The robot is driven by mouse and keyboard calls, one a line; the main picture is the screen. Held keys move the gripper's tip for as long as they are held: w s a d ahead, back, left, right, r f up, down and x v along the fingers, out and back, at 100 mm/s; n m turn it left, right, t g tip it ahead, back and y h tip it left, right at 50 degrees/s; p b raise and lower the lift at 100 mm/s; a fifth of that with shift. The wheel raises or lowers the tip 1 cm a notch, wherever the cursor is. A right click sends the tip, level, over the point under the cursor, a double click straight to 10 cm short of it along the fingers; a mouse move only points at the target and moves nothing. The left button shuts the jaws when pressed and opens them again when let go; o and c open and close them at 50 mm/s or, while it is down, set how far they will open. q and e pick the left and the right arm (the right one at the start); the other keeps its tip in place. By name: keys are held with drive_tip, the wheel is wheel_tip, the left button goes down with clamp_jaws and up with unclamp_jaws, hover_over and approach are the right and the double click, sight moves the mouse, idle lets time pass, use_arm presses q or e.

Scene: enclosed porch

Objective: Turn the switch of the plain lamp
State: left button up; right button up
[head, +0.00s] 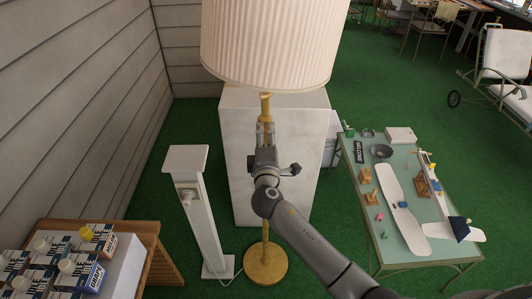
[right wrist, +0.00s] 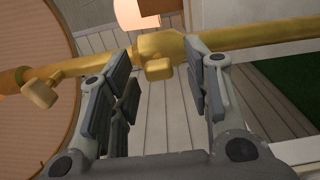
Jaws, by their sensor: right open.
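The lamp has a pleated cream shade (head: 268,45), a gold stem (head: 265,228) and a round gold base (head: 265,264) on the green floor. My right gripper (head: 265,132) is at the stem just below the shade. In the right wrist view the stem (right wrist: 250,38) crosses in front of my open right gripper (right wrist: 165,85). A small gold knob (right wrist: 158,69) on the stem lies between its spread fingers, with no clear contact. A second gold knob (right wrist: 41,94) is farther left, near the shade. My left gripper is not in view.
A white block (head: 240,150) stands behind the lamp. A white post (head: 192,225) with a cord is to its left. A stand with several cartons (head: 83,272) is at the lower left. A green table (head: 350,165) with model plane parts is on the right.

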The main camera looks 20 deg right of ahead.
drive_tip(key=v, duration=1)
drive_tip(key=s+f+m+g+y, duration=0.1)
drive_tip(key=s+f+g, duration=0.15)
drive_tip(key=f, duration=0.95)
drive_tip(key=s+f+g+y, duration=0.1)
drive_tip(key=f+g, duration=0.2)
drive_tip(key=f, duration=0.8)
drive_tip(key=s+d+f+m+g+y, duration=0.1)
drive_tip(key=s+f+g, duration=0.1)
drive_tip(key=s+f, duration=0.45)
drive_tip(key=s+d+f+m+g+y, duration=0.15)
drive_tip(key=s+f, duration=0.25)
drive_tip(key=f, duration=0.6)
drive_tip(key=s+d+f+m+g, duration=0.1)
drive_tip(key=s+f+m+g, duration=0.1)
drive_tip(key=s+f, duration=0.4)
drive_tip(key=s+d+f+m+g, duration=0.2)
drive_tip(key=s+f, duration=0.4)
drive_tip(key=s, duration=1.1)
drive_tip(key=s+d+f+m+g, duration=0.1)
drive_tip(key=s+f+m+g, duration=0.2)
drive_tip(key=s, duration=0.9)
wheel_tip(320, 180, down, 3)
drive_tip(key=shift+d+m, duration=0.3)
drive_tip(key=shift+m, duration=0.75)
